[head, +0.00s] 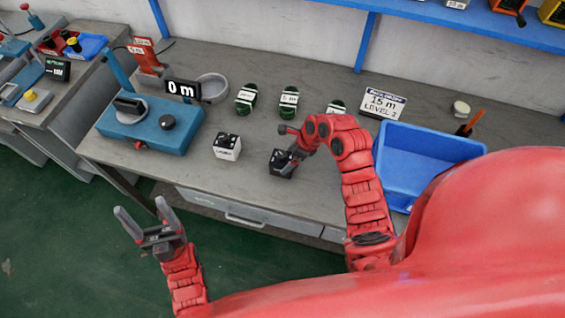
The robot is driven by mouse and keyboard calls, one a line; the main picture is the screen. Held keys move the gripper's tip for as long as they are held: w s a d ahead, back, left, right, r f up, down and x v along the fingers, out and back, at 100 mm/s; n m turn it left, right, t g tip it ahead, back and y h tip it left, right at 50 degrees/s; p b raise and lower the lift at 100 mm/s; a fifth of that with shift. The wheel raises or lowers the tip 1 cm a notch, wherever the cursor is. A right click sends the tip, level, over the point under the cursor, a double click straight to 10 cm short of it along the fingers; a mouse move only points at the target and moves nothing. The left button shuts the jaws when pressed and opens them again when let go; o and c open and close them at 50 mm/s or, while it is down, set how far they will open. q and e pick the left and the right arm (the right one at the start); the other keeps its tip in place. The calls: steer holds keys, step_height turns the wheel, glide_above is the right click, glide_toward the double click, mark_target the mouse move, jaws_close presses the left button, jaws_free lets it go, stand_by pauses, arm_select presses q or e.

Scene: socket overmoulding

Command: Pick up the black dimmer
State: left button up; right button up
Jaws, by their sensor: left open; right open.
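The black dimmer (280,165), a small dark cube, sits on the grey workbench near its front edge. My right gripper (289,146) is open right at the dimmer, reaching in from the right. One finger overlaps the dimmer's upper right side and partly hides it. Whether the fingers touch it, I cannot tell. My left gripper (145,218) is open and empty, in front of the bench over the green floor.
A white cube with a black top (227,147) stands left of the dimmer. A blue machine (150,125) is at the left. Several green labelled parts (246,98) stand behind. A blue bin (425,155) and a sign (384,104) are at the right.

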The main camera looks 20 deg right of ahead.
steer(key=shift+w+a+f, duration=0.15)
steer(key=shift+a+f, duration=0.05)
steer(key=shift+a, duration=0.05)
steer(key=p+x, duration=0.1)
steer(key=x, duration=0.2)
steer(key=shift+w+a+r+p, duration=0.1)
steer(key=shift+w+p, duration=0.05)
steer(key=shift+p, duration=0.15)
steer(key=shift+x, duration=0.8)
steer(key=c, duration=1.4)
steer(key=shift+r, duration=0.1)
